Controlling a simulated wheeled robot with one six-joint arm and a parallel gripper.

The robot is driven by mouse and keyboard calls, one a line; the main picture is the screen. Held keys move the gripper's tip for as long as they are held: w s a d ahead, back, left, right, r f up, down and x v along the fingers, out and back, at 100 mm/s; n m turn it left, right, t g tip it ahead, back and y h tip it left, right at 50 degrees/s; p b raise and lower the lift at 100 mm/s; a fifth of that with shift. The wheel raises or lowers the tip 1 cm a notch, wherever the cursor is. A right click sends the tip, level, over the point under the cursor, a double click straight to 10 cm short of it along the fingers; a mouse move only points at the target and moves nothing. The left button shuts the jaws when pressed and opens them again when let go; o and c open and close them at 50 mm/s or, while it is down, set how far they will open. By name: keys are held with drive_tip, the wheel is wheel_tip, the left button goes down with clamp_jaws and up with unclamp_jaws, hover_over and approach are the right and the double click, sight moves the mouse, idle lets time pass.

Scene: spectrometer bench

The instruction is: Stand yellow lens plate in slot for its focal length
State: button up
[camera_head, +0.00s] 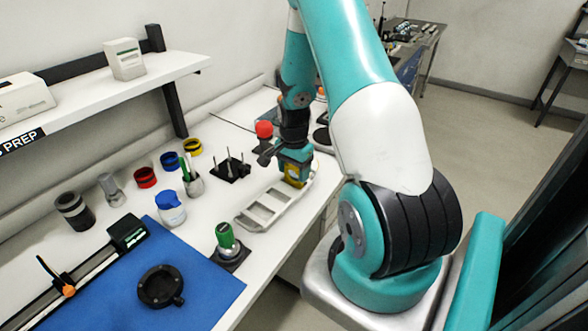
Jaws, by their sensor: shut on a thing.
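My gripper (292,172) points down over the bench and is shut on the yellow lens plate (294,181), of which only a small part shows below the fingers. The plate is at the far right end of a pale grey tray (243,222) with several rectangular slots. The slots at the near left end look empty. I cannot tell whether the plate is inside a slot or just above it, as the gripper hides that end. Any focal length marks are too small to read.
A black base with upright pins (231,168) stands left of the gripper. A red knob (264,129) is behind it. A blue mat (200,290) covers the front left. A shelf (110,90) overhangs the back.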

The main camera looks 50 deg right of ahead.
drive_tip(key=shift+f, duration=0.15)
drive_tip(key=o, duration=1)
wheel_tip(320, 180, up, 12)
drive_tip(key=b, duration=0.2)
drive_tip(key=shift+b, duration=0.35)
drive_tip(key=a+r+n+y, duration=0.1)
drive_tip(key=a+r+n, duration=0.25)
drive_tip(key=a, duration=0.45)
drive_tip(key=s+a+r+n+t, duration=0.1)
drive_tip(key=a+r+n, duration=0.1)
drive_tip(key=a+n, duration=0.45)
drive_tip(key=a+r+n+y, duration=0.1)
drive_tip(key=a+r+n, duration=0.2)
drive_tip(key=a, duration=0.7)
drive_tip(key=s+a+r+n, duration=0.1)
drive_tip(key=s+a+n, duration=0.3)
drive_tip(key=s+a+r+n+y, duration=0.1)
drive_tip(key=s+a+n, duration=0.3)
drive_tip(key=s+a, duration=0.1)
drive_tip(key=s+a+r+n+g+y, duration=0.1)
drive_tip(key=s+a+n, duration=0.3)
drive_tip(key=s+a, duration=0.1)
drive_tip(key=shift+s+r, duration=0.15)
drive_tip(key=shift+r, duration=0.15)
